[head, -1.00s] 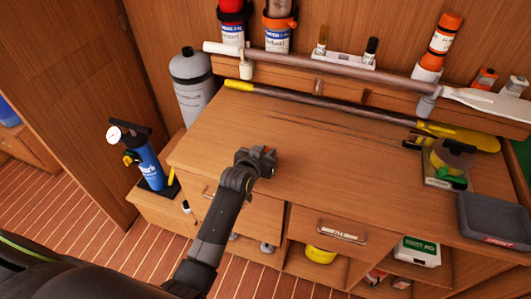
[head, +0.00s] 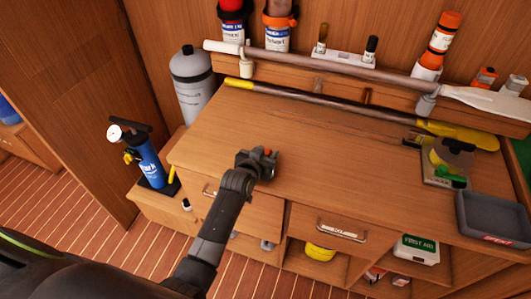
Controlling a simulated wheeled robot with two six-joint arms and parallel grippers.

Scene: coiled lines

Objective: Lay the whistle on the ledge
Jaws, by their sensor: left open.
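My left gripper (head: 259,161) is open above the near-left part of the wooden counter (head: 330,160). A small reddish patch shows at its tip; I cannot tell whether it is part of the gripper or a thing beyond it. The wooden ledge (head: 227,66) runs along the wall behind the counter. I cannot pick out the whistle for certain in this view. My right gripper is not in view.
A long paddle (head: 340,66) lies along the ledge, and a yellow-ended pole (head: 320,101) lies along the counter's back. A grey tray (head: 490,215) and a tape-like roll (head: 452,155) stand at right. The counter's middle is clear.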

